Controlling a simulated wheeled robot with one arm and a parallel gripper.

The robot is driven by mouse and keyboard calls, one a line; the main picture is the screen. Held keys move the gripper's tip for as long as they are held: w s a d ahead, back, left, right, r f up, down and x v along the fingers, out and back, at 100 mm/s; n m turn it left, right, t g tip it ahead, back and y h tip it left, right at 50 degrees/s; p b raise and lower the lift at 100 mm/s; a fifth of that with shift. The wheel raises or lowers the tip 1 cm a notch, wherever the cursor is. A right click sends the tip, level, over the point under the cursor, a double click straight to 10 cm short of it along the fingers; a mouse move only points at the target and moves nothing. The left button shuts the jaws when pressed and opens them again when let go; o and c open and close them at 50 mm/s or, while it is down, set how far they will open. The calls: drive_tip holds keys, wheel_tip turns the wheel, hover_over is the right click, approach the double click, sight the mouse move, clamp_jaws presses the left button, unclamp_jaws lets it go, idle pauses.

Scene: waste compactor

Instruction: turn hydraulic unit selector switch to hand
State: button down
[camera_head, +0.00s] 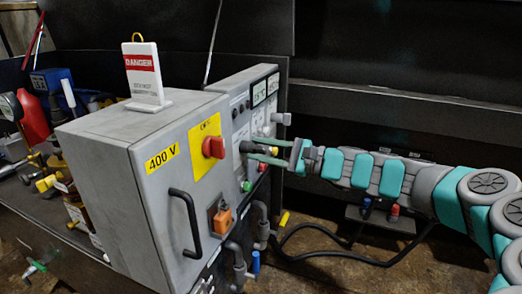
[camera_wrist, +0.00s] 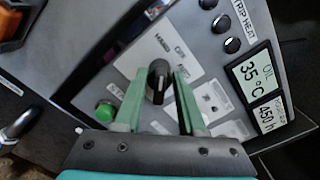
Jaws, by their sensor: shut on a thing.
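The selector switch (camera_wrist: 158,88) is a black knob with a pale pointer mark on a light label plate in the wrist view. The mark points roughly up in that view, near the HAND and OFF lettering (camera_wrist: 170,44); I cannot tell exactly which position it is at. My gripper (camera_wrist: 159,78) has its two green fingers on either side of the knob, shut on it. In the head view, my gripper (camera_head: 251,151) reaches from the right to the grey control panel (camera_head: 240,108), and its fingers largely hide the knob there.
A green push button (camera_wrist: 106,110) is beside the left finger. A display (camera_wrist: 256,72) reads 35 °C. In the head view, a grey 400 V cabinet (camera_head: 150,195) with a red rotary switch (camera_head: 214,147) and black handle (camera_head: 186,222) stands left. A danger sign (camera_head: 143,72) stands on top.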

drive_tip(key=c, duration=0.9)
unclamp_jaws()
drive_tip(key=shift+o, duration=0.2)
drive_tip(key=v, duration=0.8)
drive_tip(key=shift+a+p, duration=0.1)
drive_tip(key=shift+p, duration=0.2)
